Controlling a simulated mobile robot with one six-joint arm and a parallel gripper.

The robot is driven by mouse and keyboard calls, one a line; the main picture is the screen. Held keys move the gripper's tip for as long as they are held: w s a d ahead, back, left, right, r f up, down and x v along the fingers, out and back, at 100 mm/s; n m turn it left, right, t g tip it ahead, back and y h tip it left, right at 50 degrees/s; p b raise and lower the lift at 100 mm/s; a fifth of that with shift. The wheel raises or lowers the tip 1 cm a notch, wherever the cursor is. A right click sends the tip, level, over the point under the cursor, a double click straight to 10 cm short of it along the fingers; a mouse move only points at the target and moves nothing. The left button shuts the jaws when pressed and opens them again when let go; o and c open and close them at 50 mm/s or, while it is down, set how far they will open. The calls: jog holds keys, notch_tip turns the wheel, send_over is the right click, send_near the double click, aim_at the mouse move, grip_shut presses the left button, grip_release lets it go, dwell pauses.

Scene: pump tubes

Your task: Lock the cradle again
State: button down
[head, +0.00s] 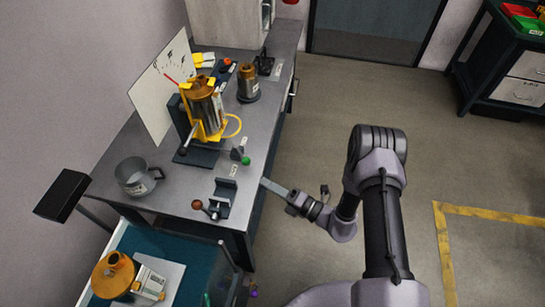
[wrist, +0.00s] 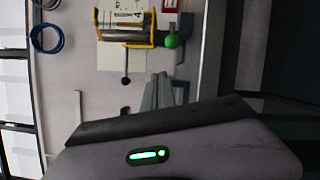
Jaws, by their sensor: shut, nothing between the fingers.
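A dark stand (head: 197,157) on the bench holds a brass-and-steel pump tube (head: 205,108) upright in a yellow frame (head: 226,133). A black-knobbed lever (head: 183,151) is at its front. A grey bracket with a green knob (head: 245,161) is to the right. Nearer, a small dark grey cradle (head: 225,190) stands empty, with a red-brown knobbed lever (head: 198,204) on its left. I cannot tell whether either latch is locked. My gripper (head: 267,184) is shut and empty at the bench's right edge, apart from the cradle. The wrist view shows a green knob (wrist: 172,40) beyond my gripper.
A grey pot (head: 133,178) stands at the bench's left edge and a shorter metal tube (head: 248,84) at the back. A teal-topped cart (head: 180,250) in front carries a brass part (head: 112,275). The floor to the right is open, beyond my arm.

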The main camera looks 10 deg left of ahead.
aim_at(250, 179)
jog(key=w+a, duration=0.1)
jog(key=a, duration=0.1)
jog(key=w+a+f+m+t+b, duration=0.1)
jog(key=w+a, duration=0.1)
jog(key=a, duration=0.1)
jog(key=w+a+f+m+b, duration=0.1)
jog(key=w+a, duration=0.1)
jog(key=shift+a+f+t+h, duration=0.2)
jog(key=shift+f+t+h, duration=0.05)
jog(key=shift+t+h, duration=0.05)
jog(key=shift+d+b, duration=0.1)
jog(key=shift+b, duration=0.3)
